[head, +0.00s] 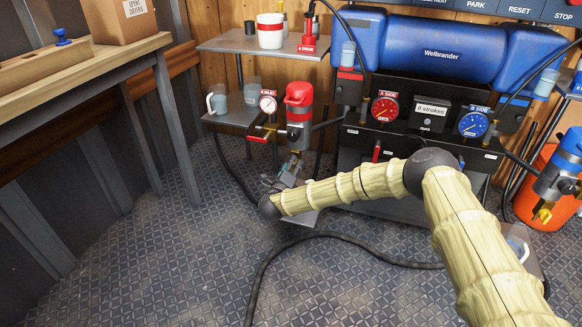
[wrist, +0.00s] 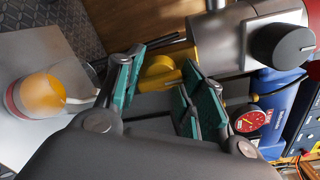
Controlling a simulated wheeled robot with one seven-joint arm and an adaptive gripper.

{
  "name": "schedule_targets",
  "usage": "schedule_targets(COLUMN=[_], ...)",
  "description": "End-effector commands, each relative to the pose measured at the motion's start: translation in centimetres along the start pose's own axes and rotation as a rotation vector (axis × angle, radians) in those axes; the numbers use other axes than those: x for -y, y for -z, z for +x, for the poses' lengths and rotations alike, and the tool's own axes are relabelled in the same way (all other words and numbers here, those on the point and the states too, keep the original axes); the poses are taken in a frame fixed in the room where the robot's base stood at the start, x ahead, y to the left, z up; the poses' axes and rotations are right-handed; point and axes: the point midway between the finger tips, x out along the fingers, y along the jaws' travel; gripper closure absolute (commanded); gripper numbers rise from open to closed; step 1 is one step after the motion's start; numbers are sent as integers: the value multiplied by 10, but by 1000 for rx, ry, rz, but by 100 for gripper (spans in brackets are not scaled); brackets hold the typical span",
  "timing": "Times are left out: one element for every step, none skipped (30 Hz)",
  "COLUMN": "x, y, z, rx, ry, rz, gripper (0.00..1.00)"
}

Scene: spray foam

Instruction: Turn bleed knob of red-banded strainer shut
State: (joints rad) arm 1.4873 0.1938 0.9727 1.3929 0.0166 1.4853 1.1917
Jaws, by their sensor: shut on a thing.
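The red-banded strainer (head: 300,116) stands upright left of the blue machine in the head view, grey with a red cap and red band. In the head view my gripper (head: 290,172) is just below the strainer, and the knob there is hidden or too small to tell. The knob's exact turn angle is unclear.
A red-handled valve (head: 262,135) and a small gauge (head: 268,103) sit left of the strainer. A blue-banded strainer (head: 560,180) with a yellow knob hangs at the far right. A cup with orange contents (wrist: 42,95) stands on a grey surface. A black hose crosses the floor.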

Motion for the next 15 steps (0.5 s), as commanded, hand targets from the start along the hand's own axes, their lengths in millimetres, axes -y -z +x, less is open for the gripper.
schedule_targets(x=[3,3,3,2,2,2,2,2,2,2,2,1,1,0,0], y=[3,3,3,3,3,3,4,4,4,3,3,2,1,0,0], z=[2,2,2,2,2,2,2,2,2,2,2,2,1,1,0], rx=[-5,-5,-5,-5,-6,-6,-6,-6,-6,-5,-5,-3,-3,-2,-1], ry=[6,6,6,6,6,6,6,6,6,6,5,4,4,3,2], rz=[-2,-2,-2,-2,-2,-2,-2,-2,-2,-2,-2,-1,-1,-1,-1], gripper=[85,85,85,85,85,85,85,85,54,49,48,48,48,48,48])
